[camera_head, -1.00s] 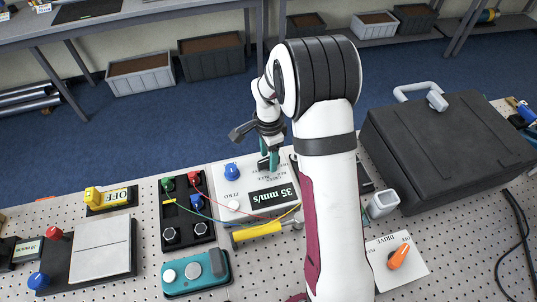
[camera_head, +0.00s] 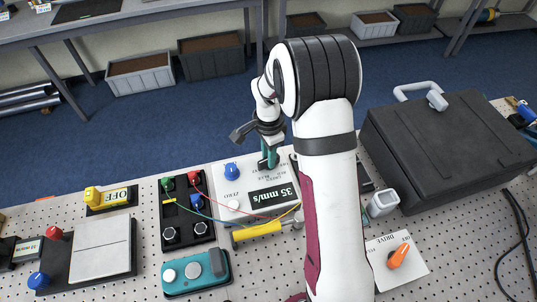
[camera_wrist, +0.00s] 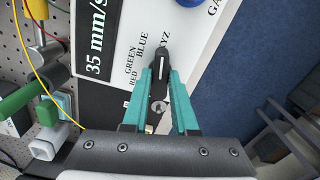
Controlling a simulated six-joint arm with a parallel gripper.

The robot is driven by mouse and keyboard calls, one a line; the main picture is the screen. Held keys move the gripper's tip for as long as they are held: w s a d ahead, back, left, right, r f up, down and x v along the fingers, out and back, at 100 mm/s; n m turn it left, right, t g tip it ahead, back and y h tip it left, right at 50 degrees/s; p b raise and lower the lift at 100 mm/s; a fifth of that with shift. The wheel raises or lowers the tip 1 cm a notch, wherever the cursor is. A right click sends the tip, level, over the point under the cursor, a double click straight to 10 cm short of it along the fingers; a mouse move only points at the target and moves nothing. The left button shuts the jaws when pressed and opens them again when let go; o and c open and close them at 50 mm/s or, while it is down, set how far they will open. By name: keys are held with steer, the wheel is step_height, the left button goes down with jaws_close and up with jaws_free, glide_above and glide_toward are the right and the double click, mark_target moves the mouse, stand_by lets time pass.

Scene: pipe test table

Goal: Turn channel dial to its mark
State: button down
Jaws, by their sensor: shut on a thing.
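The channel dial (camera_wrist: 160,66), a black knob with a white pointer line, sits on a white panel (camera_wrist: 120,30) with a readout (camera_wrist: 97,37) of 35 mm/s. Printed labels RED, GREEN, BLUE and XYZ stand around the dial's far side. The white line runs nearly straight up the wrist view, between BLUE and XYZ. My gripper (camera_wrist: 160,78) has its teal fingers closed on the dial's sides. In the head view my gripper (camera_head: 268,160) is over the panel's far part, and the dial is mostly hidden by the fingers.
On the same panel are a blue GAIN knob (camera_head: 232,172) and a white ZERO button (camera_head: 233,206). A yellow-handled hammer (camera_head: 258,231) and thin wires lie in front. A black case (camera_head: 450,150) stands to the right. An orange switch (camera_head: 398,256) is at front right.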

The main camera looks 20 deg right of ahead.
steer(key=n, duration=0.7)
steer(key=shift+n, duration=0.3)
steer(key=n, duration=0.4)
steer(key=shift+s+n, duration=0.1)
steer(key=shift+n, duration=0.2)
steer(key=n, duration=0.3)
steer(key=shift+d+n, duration=0.1)
steer(key=shift+n, duration=0.2)
steer(key=n, duration=1.1)
steer(key=shift+d+n, duration=0.1)
steer(key=shift+n, duration=2.1)
